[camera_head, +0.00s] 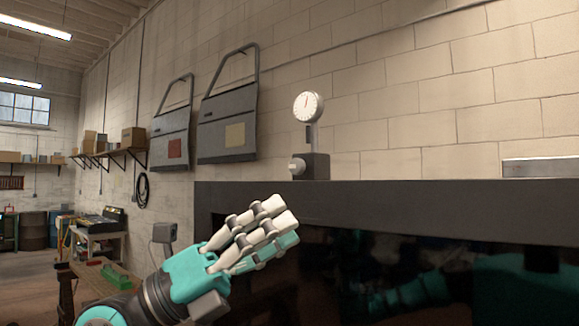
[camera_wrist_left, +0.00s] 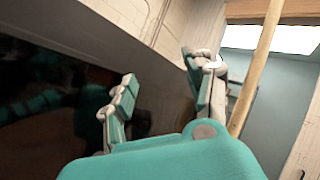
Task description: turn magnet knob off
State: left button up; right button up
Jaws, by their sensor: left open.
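A dial gauge (camera_head: 308,107) with a round white face and red needle stands on a post above a dark magnet base (camera_head: 315,167) on the bench top. A pale magnet knob (camera_head: 297,166) sticks out from the left of the base. My left gripper (camera_head: 283,222) is below and slightly left of the knob, in front of the bench, apart from it. The left wrist view shows its fingers (camera_wrist_left: 165,88) spread with nothing between them. I cannot make out the knob in that view. My right gripper is not in view.
The dark bench (camera_head: 420,203) has a glossy front that reflects my arm. A light flat block (camera_head: 540,167) lies on its top at the right. The bench top between base and block looks clear. Two car-door panels (camera_head: 228,124) hang on the wall behind.

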pick_arm(q)
notch_tip(320, 180, up, 4)
jog(key=w+a+f+m+t+y, duration=0.1)
jog(key=w+t+y, duration=0.1)
jog(key=y, duration=0.3)
jog(key=n+t+y, duration=0.3)
jog(key=t+y, duration=0.3)
jog(key=y, duration=0.1)
send_near(294, 166)
jog(key=p+x, duration=0.7)
jog(key=p, duration=0.2)
jog(key=shift+w+d+r, duration=0.1)
jog(key=shift+w+d, duration=0.4)
jog(key=shift+w, duration=0.1)
